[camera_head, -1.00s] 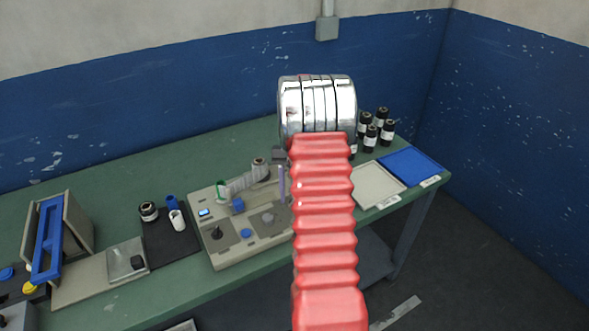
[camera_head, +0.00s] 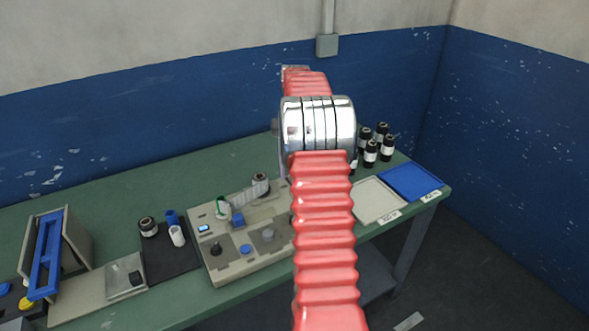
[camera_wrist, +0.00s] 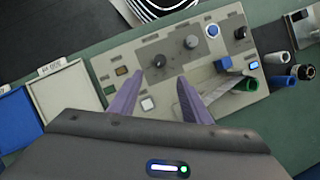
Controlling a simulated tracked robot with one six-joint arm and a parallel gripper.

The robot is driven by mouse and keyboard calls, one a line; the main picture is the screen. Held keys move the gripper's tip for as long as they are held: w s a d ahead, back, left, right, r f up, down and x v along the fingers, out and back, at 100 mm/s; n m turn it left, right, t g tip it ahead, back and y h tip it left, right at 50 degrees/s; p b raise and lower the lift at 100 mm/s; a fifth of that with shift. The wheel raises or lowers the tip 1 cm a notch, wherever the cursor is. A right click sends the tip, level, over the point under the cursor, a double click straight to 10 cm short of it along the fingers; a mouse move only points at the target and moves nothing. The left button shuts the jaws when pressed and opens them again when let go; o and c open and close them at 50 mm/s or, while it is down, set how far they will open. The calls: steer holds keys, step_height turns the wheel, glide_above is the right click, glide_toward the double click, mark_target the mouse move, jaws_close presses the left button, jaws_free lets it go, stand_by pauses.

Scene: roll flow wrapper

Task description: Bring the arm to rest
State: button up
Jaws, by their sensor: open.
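My gripper shows in the wrist view (camera_wrist: 160,98), with its two purple fingers spread apart and nothing between them. It hangs above the grey wrapper machine (camera_wrist: 120,62), apart from it as far as I can tell. In the head view my red, ribbed arm with its silver joint rises over the bench, and the gripper is hidden behind it. The wrapper machine (camera_head: 228,262) sits on the green bench, with knobs, a blue button and a grey roll (camera_head: 260,186) at its back.
A white tray (camera_head: 391,208) and a blue tray (camera_head: 428,185) lie at the bench's right end, with several dark bottles (camera_head: 371,152) behind. A black mat (camera_head: 160,267) holds small cylinders. A blue-framed stand (camera_head: 45,255) is at the left. The back left of the bench is clear.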

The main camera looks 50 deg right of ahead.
stand_by(0.6)
step_height(320, 180, down, 4)
steer(key=a+t+h, duration=0.1)
steer(key=a, duration=0.1)
steer(key=s+a+r+n+t, duration=0.2)
steer(key=s+a+r+n, duration=0.1)
steer(key=a, duration=0.9)
steer(key=s+a+r+n+t+h, duration=0.1)
steer(key=s+a+r+n+t, duration=0.2)
steer(key=a, duration=0.9)
steer(key=s+a+r+n+t+h, duration=0.1)
steer(key=s+a+r+n+t, duration=0.1)
steer(key=s+a+r, duration=0.4)
steer(key=s+a+n, duration=0.1)
steer(key=s+a, duration=0.3)
steer(key=a, duration=0.3)
steer(key=shift+n+t, duration=0.3)
steer(key=shift+t, duration=0.1)
steer(key=shift+r, duration=0.1)
